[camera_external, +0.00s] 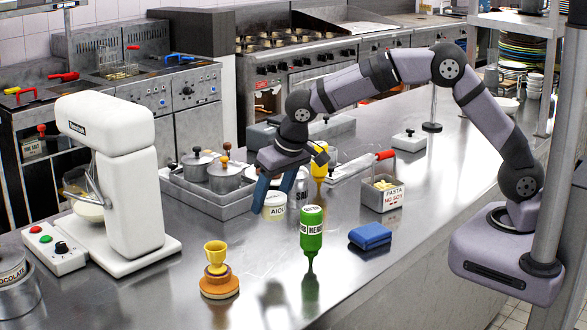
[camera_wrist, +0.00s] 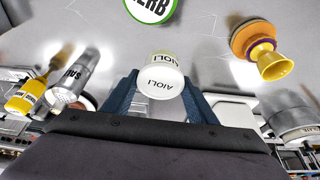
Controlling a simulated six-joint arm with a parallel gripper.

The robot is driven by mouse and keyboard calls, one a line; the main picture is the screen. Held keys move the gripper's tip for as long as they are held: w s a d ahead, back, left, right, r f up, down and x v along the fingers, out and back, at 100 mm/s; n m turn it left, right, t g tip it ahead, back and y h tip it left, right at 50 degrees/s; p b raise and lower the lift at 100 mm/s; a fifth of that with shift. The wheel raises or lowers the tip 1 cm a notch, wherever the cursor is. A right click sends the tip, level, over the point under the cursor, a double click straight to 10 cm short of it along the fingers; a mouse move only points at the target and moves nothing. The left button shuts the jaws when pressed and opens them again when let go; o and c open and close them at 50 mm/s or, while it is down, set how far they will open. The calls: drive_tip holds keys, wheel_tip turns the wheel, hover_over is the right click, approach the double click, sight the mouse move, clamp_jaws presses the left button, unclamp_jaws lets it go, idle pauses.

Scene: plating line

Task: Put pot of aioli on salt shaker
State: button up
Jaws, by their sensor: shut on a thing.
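The pot of aioli (camera_external: 274,206) is a small white tub labelled AIOLI. It also shows in the wrist view (camera_wrist: 160,80), between the two blue fingers. My gripper (camera_external: 272,196) points down and is shut on the pot; in the wrist view its fingers (camera_wrist: 160,92) lie on either side of it. I cannot tell whether the pot touches the counter. A silver shaker (camera_external: 302,192), apparently the salt shaker, stands just right of the pot, its label partly hidden. In the wrist view the shaker (camera_wrist: 77,77) is at left, apart from the pot.
A green bottle (camera_external: 312,229) stands in front of the shaker, and a yellow bottle (camera_external: 320,165) behind it. A yellow cup on an orange stack (camera_external: 217,270) is at front left. A blue cloth (camera_external: 370,236) and pasta bin (camera_external: 383,194) are right. A tray with pots (camera_external: 207,205) is behind.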

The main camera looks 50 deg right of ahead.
drive_tip(key=shift+w+d, duration=0.1)
drive_tip(key=shift+w+d+r, duration=0.15)
drive_tip(key=shift+d, duration=0.1)
drive_tip(key=w+d+r+m+h+p, duration=0.15)
drive_tip(key=w+d, duration=0.25)
drive_tip(key=d, duration=0.5)
drive_tip(key=w+d+r+m+p, duration=0.2)
drive_tip(key=w+d+m, duration=0.15)
drive_tip(key=d, duration=0.55)
drive_tip(key=w+d+r+m+h+p, duration=0.1)
drive_tip(key=w+d+r+p, duration=0.1)
drive_tip(key=w+d, duration=0.5)
drive_tip(key=shift+s+a+r+n+y, duration=0.25)
drive_tip(key=shift+r+n+y, duration=0.45)
drive_tip(key=shift+n, duration=0.75)
drive_tip(key=shift+s+a+r+n+y, duration=0.1)
drive_tip(key=shift+a+r+n+y, duration=0.3)
drive_tip(key=shift+r+n, duration=0.75)
drive_tip(key=shift+s+a+r+n+y, duration=0.1)
drive_tip(key=shift+a+r+n+y, duration=0.35)
drive_tip(key=shift+n, duration=1.25)
drive_tip(key=shift+d, duration=0.2)
drive_tip(key=shift+f+p, duration=2.05)
drive_tip(key=shift+f, duration=2.9)
